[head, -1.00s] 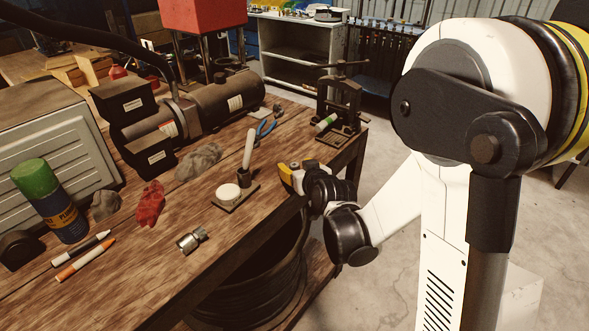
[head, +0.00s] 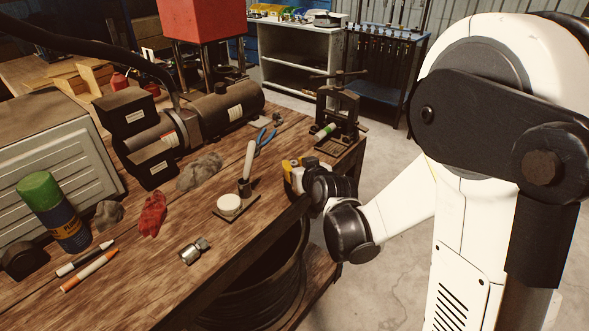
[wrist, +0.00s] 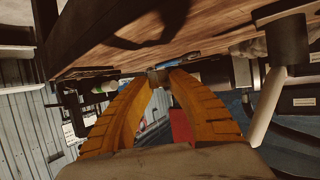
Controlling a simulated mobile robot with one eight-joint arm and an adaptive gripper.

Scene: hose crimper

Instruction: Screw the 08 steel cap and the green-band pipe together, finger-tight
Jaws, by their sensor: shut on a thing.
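The green-band pipe (head: 325,131) is white with a green band and lies tilted in the black vise (head: 340,106) at the far right corner of the bench. It also shows small in the wrist view (wrist: 106,87), left of my fingers. My gripper (head: 289,169) is at the bench's right edge, nearer than the vise and apart from the pipe. In the wrist view, my orange fingers (wrist: 158,78) are shut on a small grey-brown piece (wrist: 158,76), apparently the steel cap. Its mark cannot be read, and the fingers hide most of it.
A steel fitting (head: 193,250) lies on the bench front. A white puck on a plate (head: 229,205) and an upright white stick in a dark holder (head: 247,166) stand left of my gripper. Blue pliers (head: 265,139) lie behind. Bench between pliers and vise is clear.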

